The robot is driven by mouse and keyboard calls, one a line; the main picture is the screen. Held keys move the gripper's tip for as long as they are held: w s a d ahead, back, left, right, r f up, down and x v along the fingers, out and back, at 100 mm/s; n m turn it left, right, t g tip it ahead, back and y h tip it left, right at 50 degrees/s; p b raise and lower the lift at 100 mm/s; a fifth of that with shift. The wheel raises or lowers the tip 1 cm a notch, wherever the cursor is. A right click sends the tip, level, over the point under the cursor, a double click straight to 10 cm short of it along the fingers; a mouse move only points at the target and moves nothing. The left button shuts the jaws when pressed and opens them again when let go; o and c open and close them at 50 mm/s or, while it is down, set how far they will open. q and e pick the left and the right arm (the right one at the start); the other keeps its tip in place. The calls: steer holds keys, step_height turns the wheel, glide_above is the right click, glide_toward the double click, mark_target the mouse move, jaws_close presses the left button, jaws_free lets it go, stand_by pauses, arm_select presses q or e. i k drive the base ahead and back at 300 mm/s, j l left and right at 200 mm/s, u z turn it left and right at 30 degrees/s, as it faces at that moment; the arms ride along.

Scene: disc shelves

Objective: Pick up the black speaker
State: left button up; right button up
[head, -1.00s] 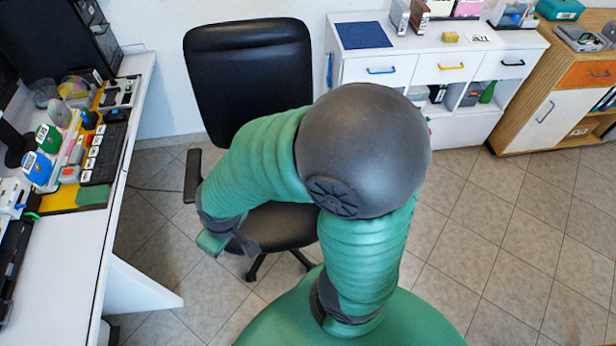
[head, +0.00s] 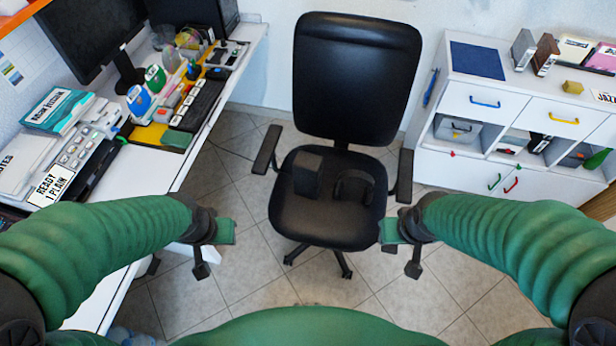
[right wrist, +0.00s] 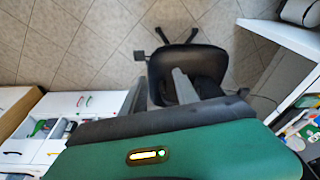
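A black box-shaped object that looks like the black speaker (head: 307,175) stands on the seat of the black office chair (head: 357,75). My left gripper (head: 212,248) is left of the chair, apart from the speaker, with its fingers spread and nothing between them. My right gripper (head: 402,248) is at the chair's front right, also spread and empty. In the right wrist view its two grey fingers (right wrist: 158,92) are apart, with the chair seat (right wrist: 190,62) beyond them. The speaker cannot be made out there.
Dark headphones (head: 355,187) lie beside the speaker on the seat. The chair's armrests (head: 267,150) flank it. A crowded white desk (head: 150,180) is on the left. A white cabinet (head: 470,100) with a grey speaker (head: 524,49) and a brown one (head: 545,54) stands right. Floor tiles show between.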

mark_target(307, 167)
steer(key=i+j+u, duration=0.3)
steer(key=i+u, duration=0.3)
steer(key=i, duration=0.25)
